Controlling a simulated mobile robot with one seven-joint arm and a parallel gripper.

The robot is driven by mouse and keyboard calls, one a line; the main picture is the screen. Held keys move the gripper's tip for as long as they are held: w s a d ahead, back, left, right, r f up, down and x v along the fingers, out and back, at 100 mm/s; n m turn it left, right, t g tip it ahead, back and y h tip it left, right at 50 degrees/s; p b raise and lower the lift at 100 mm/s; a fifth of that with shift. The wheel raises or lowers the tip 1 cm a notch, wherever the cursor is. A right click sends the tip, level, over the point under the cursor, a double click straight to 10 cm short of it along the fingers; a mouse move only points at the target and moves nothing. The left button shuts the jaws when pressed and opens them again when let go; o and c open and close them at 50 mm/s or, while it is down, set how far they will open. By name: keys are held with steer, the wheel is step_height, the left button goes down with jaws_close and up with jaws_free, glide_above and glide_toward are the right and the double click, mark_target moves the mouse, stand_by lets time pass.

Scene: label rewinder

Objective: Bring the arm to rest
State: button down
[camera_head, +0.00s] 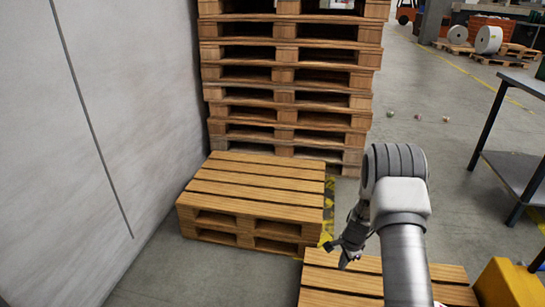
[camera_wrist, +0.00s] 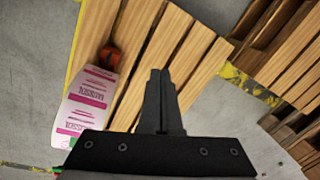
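My arm reaches down at the lower right of the head view, with my gripper (camera_head: 338,254) hanging above the front pallet. In the wrist view, the two dark fingers of my gripper (camera_wrist: 160,75) lie side by side, shut, with nothing visible between them. Wooden slats of a pallet (camera_wrist: 140,40) lie beyond the fingertips. In the head view my arm covers part of this front pallet (camera_head: 325,283).
A white and pink printed item (camera_wrist: 92,100) with an orange-red part is left of my fingers. A low pallet stack (camera_head: 255,190) and a tall one (camera_head: 290,75) stand by the wall (camera_head: 100,150). A dark table (camera_head: 515,170) and yellow block (camera_head: 508,285) are right.

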steer(key=s+a+r+n+t, duration=0.1)
steer(key=s+a+r+n, duration=0.15)
steer(key=r, duration=0.75)
steer(key=s+a+r+n, duration=0.2)
steer(key=s+r, duration=0.1)
steer(key=r, duration=0.8)
steer(key=s+a+r+n+t, duration=0.1)
steer(key=s+a+r+n, duration=0.15)
steer(key=r, duration=0.75)
steer(key=s+a+r+n+t, duration=0.1)
steer(key=s+r+n, duration=0.35)
steer(key=s, duration=0.65)
steer(key=s+a+r+n+t, duration=0.1)
steer(key=s+r+n, duration=0.4)
steer(key=s, duration=0.7)
step_height(320, 180, up, 24)
steer(key=p, duration=2.2)
steer(key=shift+m+p, duration=0.4)
steer(key=shift+m, duration=0.05)
steer(key=shift+d, duration=0.25)
